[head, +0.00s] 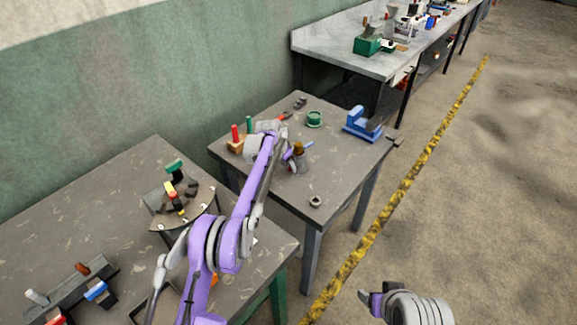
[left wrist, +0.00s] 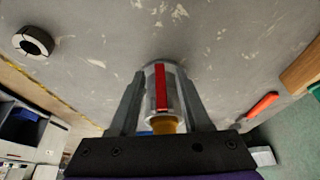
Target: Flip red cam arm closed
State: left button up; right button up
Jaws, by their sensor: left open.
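A grey metal cylinder (head: 302,164) with a brown top stands on the middle table. In the left wrist view a red strip (left wrist: 161,88) runs along this cylinder (left wrist: 178,98), lying close against its side; I take it for the red cam arm. My left gripper (head: 295,163) is at the cylinder. In the left wrist view the fingers of my left gripper (left wrist: 161,80) are open, one on each side of the cylinder. I cannot tell whether they touch it. My right gripper (head: 370,300) is low over the floor, far from the cylinder; its jaw gap is unclear.
A ring (head: 315,201) lies near the table's front corner. A blue vise-like block (head: 362,124), a green round part (head: 314,118) and a wooden block (head: 236,146) with red and green pegs stand around. The tabletop between the ring and cylinder is clear.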

pick_arm(q)
jog(key=shift+x, duration=0.75)
grip_shut()
